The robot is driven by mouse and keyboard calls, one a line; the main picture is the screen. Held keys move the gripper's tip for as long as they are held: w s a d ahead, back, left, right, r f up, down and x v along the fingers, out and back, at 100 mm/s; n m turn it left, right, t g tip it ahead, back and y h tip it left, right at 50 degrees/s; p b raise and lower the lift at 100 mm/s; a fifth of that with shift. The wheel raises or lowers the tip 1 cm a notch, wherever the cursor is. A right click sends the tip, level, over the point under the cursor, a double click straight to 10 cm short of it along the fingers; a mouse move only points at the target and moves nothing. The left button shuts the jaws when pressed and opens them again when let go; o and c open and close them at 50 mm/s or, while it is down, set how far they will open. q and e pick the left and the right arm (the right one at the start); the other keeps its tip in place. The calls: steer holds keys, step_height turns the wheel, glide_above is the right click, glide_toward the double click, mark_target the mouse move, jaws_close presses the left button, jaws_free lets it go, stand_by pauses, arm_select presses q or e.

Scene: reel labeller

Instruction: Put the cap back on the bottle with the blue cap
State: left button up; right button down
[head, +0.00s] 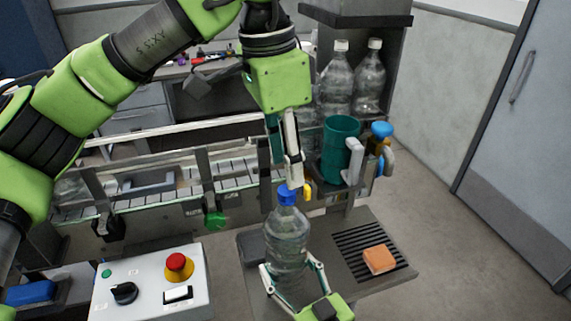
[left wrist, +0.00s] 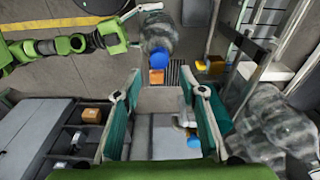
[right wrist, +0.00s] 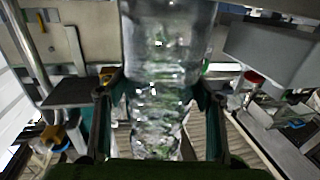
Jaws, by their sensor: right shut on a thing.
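The clear bottle (head: 287,240) stands upright with its blue cap (head: 287,195) on its neck. My right gripper (head: 292,275) is shut around the bottle's lower body; the right wrist view shows the bottle (right wrist: 160,75) between its fingers (right wrist: 160,110). My left gripper (head: 287,172) points down just above the cap. In the left wrist view its fingers (left wrist: 160,95) are apart with nothing between them, and the blue cap (left wrist: 158,60) shows beyond the tips. Whether the cap is fully seated cannot be told.
An orange block (head: 380,260) lies on the slotted grille (head: 350,240) at right. A teal cylinder (head: 341,150) stands close to the right of my left gripper. A conveyor (head: 240,183) runs behind. A control box (head: 135,295) is at front left. Clear bottles (head: 337,80) stand at the back.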

arm_select(q)
steer(key=shift+c, duration=0.6)
steer(key=n, duration=0.5)
steer(key=shift+r, duration=0.2)
steer(key=n, duration=0.6)
steer(key=shift+r, duration=0.2)
steer(key=n, duration=0.4)
steer(key=shift+r, duration=0.1)
steer(key=n, duration=0.5)
steer(key=shift+d+r+n+y, duration=0.1)
steer(key=shift+r+n+y, duration=0.2)
steer(key=shift+n, duration=0.1)
steer(key=n, duration=0.5)
steer(key=shift+r+n, duration=0.2)
steer(key=shift+n, duration=0.2)
steer(key=n, duration=0.4)
steer(key=shift+r+g, duration=0.2)
steer(key=shift+g, duration=0.1)
steer(key=n, duration=0.3)
steer(key=shift+r+n, duration=0.15)
steer(key=shift+n, duration=0.25)
steer(key=n, duration=0.5)
steer(key=shift+r+y, duration=0.2)
steer(key=shift+y, duration=0.1)
